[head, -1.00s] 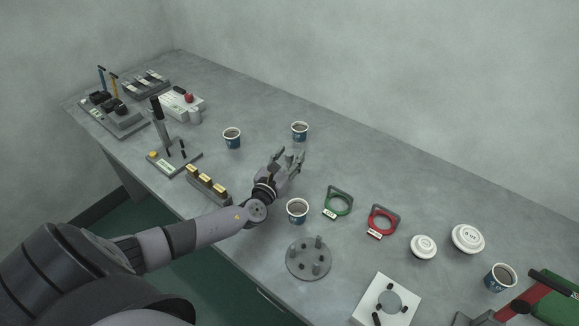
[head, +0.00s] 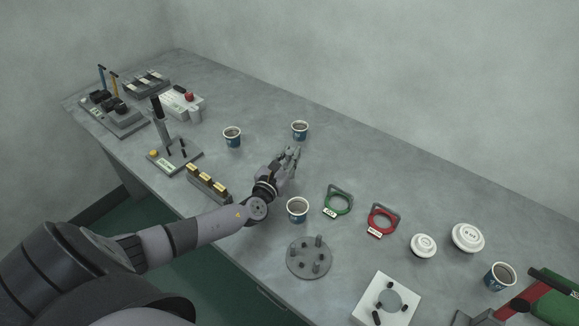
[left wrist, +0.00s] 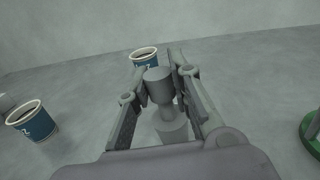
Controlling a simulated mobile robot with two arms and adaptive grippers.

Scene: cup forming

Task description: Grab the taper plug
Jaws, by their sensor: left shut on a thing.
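The taper plug is a grey metal piece with a round top, a narrower neck and a wider lower part; it shows between the fingers in the left wrist view (left wrist: 158,88). My left gripper (head: 292,152) is shut on it, with one finger at each side; it also shows in the left wrist view (left wrist: 158,80). My right gripper is not in view.
Two more cups (head: 300,130) (head: 232,137) stand near the left gripper. Green (head: 338,201) and red (head: 382,220) ring gauges lie to its right. A pegged grey disc (head: 310,258) and a white block (head: 388,300) are in front.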

